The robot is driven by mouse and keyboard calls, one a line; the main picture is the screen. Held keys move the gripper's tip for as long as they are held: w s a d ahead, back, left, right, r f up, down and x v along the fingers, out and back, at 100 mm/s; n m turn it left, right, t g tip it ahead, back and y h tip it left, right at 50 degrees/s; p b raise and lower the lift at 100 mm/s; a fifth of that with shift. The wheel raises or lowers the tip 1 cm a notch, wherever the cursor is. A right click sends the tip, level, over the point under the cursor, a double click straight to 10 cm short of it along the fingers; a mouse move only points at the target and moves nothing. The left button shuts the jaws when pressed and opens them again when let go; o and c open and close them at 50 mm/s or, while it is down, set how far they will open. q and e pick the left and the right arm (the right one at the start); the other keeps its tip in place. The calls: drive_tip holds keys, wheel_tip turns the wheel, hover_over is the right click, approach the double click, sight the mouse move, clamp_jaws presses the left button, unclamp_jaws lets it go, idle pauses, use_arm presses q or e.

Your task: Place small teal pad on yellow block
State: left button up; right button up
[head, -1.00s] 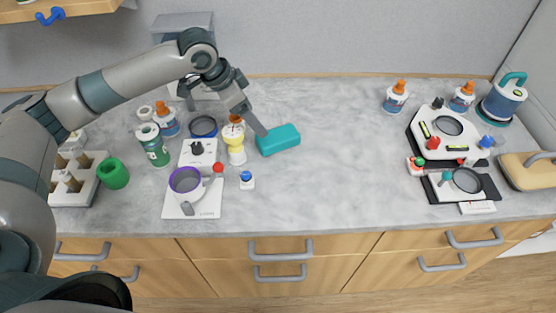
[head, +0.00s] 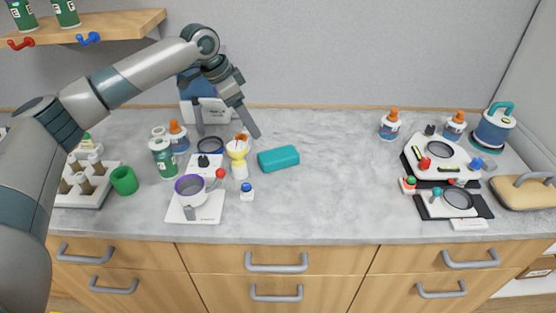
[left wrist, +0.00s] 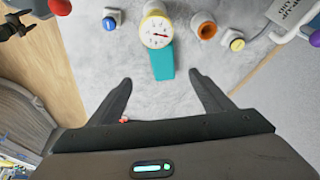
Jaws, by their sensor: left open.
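The teal pad (head: 278,158) lies flat on the grey counter, left of centre in the head view. It also shows in the left wrist view (left wrist: 163,64), partly behind a round dial. A yellow-and-white stand with a round top (head: 238,158) is just left of the pad. Its yellow-rimmed dial faces the left wrist view (left wrist: 156,32). I cannot make out a plain yellow block. My left gripper (head: 228,134) is open and empty, above the counter behind the pad. Its fingers (left wrist: 158,88) are spread wide in the left wrist view. My right gripper is out of view.
A white-and-blue button (head: 247,192), a purple-rimmed cup (head: 190,188), a green bottle (head: 162,158) and a green cup (head: 124,180) crowd the left. Stacked devices (head: 445,156) and a kettle (head: 493,128) stand right. The counter's middle is clear.

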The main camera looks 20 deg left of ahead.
use_arm(q)
drive_tip(key=p, duration=0.4)
hover_over(267, 156)
drive_tip(key=s, duration=0.2)
drive_tip(key=f, duration=1)
drive_tip(key=shift+w+a+f, duration=0.15)
drive_tip(key=shift+w+a, duration=0.05)
drive_tip(key=shift+w, duration=0.05)
drive_tip(key=shift+w+d+f, duration=0.1)
drive_tip(key=shift+f, duration=0.35)
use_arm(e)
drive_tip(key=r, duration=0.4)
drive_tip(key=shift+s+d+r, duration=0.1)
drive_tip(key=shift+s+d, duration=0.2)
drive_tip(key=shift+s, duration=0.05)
use_arm(q)
drive_tip(key=shift+w+f+p, duration=0.1)
drive_tip(key=shift+f+p, duration=0.35)
drive_tip(key=shift+p, duration=0.2)
drive_tip(key=p+x, duration=0.1)
drive_tip(key=x, duration=0.2)
drive_tip(key=shift+a+p, duration=0.35)
drive_tip(key=shift+x, duration=0.75)
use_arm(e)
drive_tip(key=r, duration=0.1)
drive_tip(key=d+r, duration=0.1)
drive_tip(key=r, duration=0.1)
